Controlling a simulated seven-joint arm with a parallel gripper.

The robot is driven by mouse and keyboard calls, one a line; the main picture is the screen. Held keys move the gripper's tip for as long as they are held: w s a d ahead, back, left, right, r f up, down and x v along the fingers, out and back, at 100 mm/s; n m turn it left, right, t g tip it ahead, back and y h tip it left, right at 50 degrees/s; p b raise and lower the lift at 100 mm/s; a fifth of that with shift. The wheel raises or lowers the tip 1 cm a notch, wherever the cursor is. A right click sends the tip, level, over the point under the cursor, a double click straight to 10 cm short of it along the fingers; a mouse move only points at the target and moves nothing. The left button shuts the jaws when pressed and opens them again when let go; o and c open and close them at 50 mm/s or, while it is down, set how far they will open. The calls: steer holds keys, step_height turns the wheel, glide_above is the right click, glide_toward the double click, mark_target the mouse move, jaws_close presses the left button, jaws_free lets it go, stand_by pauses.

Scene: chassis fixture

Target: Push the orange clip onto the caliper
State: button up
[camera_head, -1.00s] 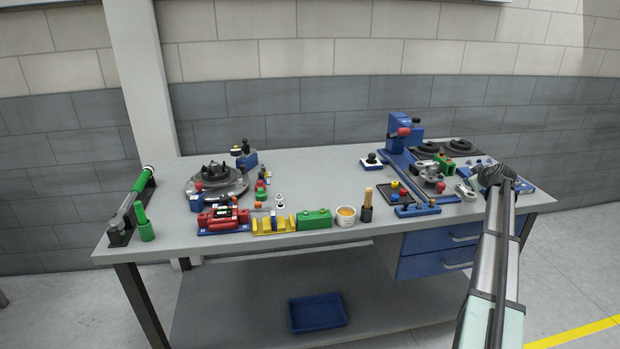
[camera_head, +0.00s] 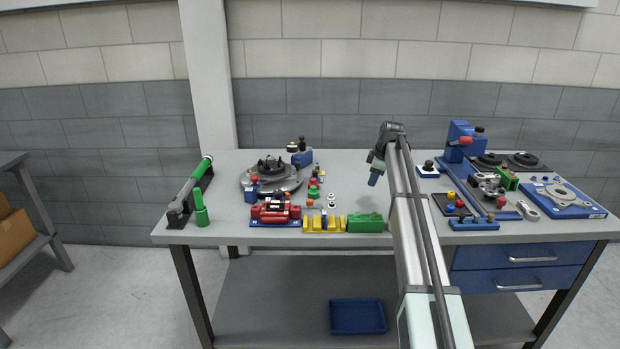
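A red caliper-like part (camera_head: 275,211) sits in a blue holder at the front left of the bench. I cannot clearly pick out the orange clip; small orange-red bits near the red part are too small to tell apart. My gripper (camera_head: 374,181) hangs over the middle of the bench, pointing down, right of the red part and apart from it. Its fingers are too small to show whether they are open or shut, and I see nothing held. My forearm hides part of the bench front, where the cup and wooden-handled tool stood.
A round turntable fixture (camera_head: 271,180) stands behind the red part. A yellow block (camera_head: 324,224) and a green block (camera_head: 365,223) line the front edge. A green-handled tool (camera_head: 199,175) lies at the left. A blue press (camera_head: 462,142) stands right.

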mark_target(310, 200)
steer(key=s+a+n+g, duration=0.1)
steer(key=a, duration=0.6)
steer(key=s+a+r+n+g+h, duration=0.1)
steer(key=s+a, duration=0.1)
steer(key=a, duration=0.6)
steer(key=s+a+r+n+g, duration=0.1)
steer(key=a, duration=0.7)
steer(key=shift+s+n+h, duration=0.2)
steer(key=shift+n+h, duration=0.1)
steer(key=shift+n, duration=0.1)
steer(key=shift+f, duration=3.95)
steer(key=shift+c, duration=0.4)
jaws_close()
steer(key=shift+r, duration=0.15)
steer(key=shift+r, duration=0.85)
steer(key=shift+r, duration=0.1)
